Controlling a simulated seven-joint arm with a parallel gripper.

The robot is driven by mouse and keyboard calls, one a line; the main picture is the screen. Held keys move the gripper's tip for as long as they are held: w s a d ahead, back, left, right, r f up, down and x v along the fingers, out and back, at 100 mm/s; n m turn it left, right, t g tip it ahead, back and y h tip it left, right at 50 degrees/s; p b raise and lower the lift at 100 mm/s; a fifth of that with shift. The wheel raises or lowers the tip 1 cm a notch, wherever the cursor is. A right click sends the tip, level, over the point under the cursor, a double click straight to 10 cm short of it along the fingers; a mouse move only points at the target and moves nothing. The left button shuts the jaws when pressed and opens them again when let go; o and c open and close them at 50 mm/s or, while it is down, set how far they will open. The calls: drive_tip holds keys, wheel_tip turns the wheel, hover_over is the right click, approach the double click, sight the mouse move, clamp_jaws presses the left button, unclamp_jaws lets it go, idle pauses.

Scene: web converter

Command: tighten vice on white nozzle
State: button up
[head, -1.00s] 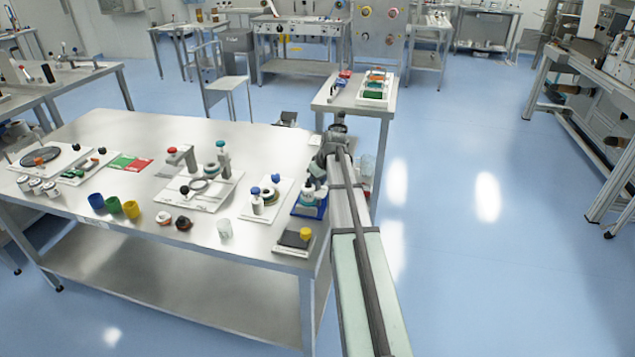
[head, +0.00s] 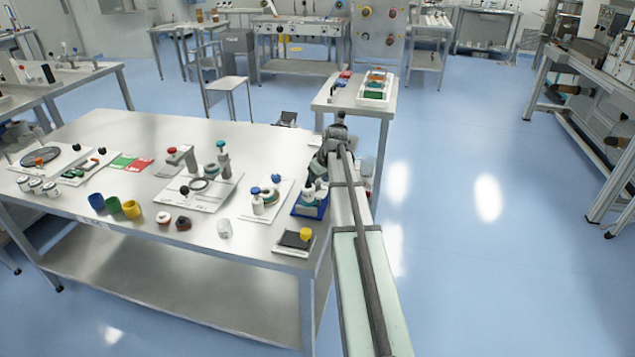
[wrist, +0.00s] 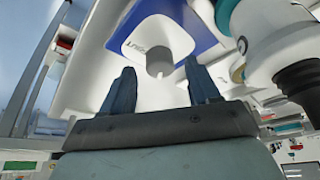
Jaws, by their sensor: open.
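My gripper (wrist: 165,92) is open and empty in the wrist view, with two dark blue fingers apart. Between and just beyond the fingertips is a short grey round knob (wrist: 160,66) on a white face with a blue border (wrist: 185,15); I cannot tell whether they touch it. To the right is a large white rounded part with a teal band (wrist: 268,25) and a black stem; I cannot tell if it is the nozzle. In the head view, my gripper is at the table's right edge, beside a blue-based fixture (head: 311,208) with white parts. The vice jaws are not clearly seen.
The steel table (head: 130,260) holds a black pad with a yellow cap (head: 304,234), a white plate with a white bottle (head: 257,203), and a clear cup (head: 224,229). A smaller table (head: 340,103) stands behind. Open blue floor lies to the right.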

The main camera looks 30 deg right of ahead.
drive_tip(key=v, duration=1.2)
drive_tip(key=shift+r, duration=0.2)
drive_tip(key=shift+s+r, duration=0.1)
drive_tip(key=x, duration=1.4)
drive_tip(key=shift+r, duration=0.1)
drive_tip(key=c, duration=1)
